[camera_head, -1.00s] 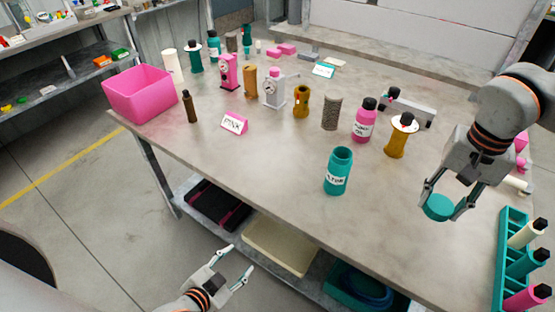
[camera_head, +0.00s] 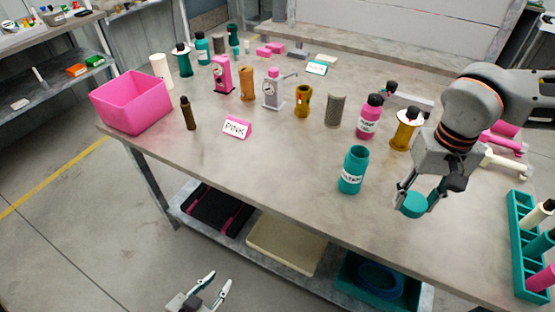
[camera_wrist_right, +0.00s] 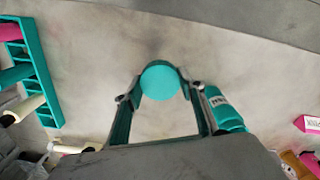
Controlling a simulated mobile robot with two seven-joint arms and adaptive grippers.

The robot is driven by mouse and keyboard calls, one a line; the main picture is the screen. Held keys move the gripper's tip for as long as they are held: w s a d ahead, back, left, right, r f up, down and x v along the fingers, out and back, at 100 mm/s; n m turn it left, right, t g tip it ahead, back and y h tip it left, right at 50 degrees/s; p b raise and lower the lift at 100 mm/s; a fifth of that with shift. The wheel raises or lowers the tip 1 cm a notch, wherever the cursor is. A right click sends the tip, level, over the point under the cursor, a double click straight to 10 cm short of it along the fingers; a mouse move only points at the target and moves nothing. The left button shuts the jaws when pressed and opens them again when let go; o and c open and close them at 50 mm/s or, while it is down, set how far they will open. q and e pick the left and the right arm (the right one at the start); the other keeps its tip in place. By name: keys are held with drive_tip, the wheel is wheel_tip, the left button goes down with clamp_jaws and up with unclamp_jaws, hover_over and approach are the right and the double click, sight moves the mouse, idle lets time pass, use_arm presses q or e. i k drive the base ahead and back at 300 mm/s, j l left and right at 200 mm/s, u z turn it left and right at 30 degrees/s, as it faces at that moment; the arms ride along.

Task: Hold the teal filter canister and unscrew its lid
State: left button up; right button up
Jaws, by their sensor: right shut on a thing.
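The teal filter canister (camera_head: 353,172) stands upright and open-topped near the front edge of the table, with a white label. It also shows in the right wrist view (camera_wrist_right: 224,108), just right of the gripper. My right gripper (camera_head: 413,204) is shut on the round teal lid (camera_head: 412,206) and holds it to the right of the canister, apart from it. The lid fills the space between the fingertips in the right wrist view (camera_wrist_right: 160,80). My left gripper (camera_head: 208,291) is open and empty, low in front of the table.
A teal rack (camera_head: 524,245) with several bottles stands at the right edge. A pink bin (camera_head: 131,103) is at the far left. The table's front left is clear.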

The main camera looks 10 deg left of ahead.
sight(356, 162)
drive_tip(key=i+j+u, duration=0.1)
drive_tip(key=j, duration=0.25)
drive_tip(key=i+j, duration=0.1)
drive_tip(key=j, duration=0.2)
drive_tip(key=i+j+u, duration=0.15)
drive_tip(key=j, duration=0.2)
drive_tip(key=j+u, duration=0.1)
drive_tip(key=j, duration=0.2)
drive_tip(key=i, duration=0.05)
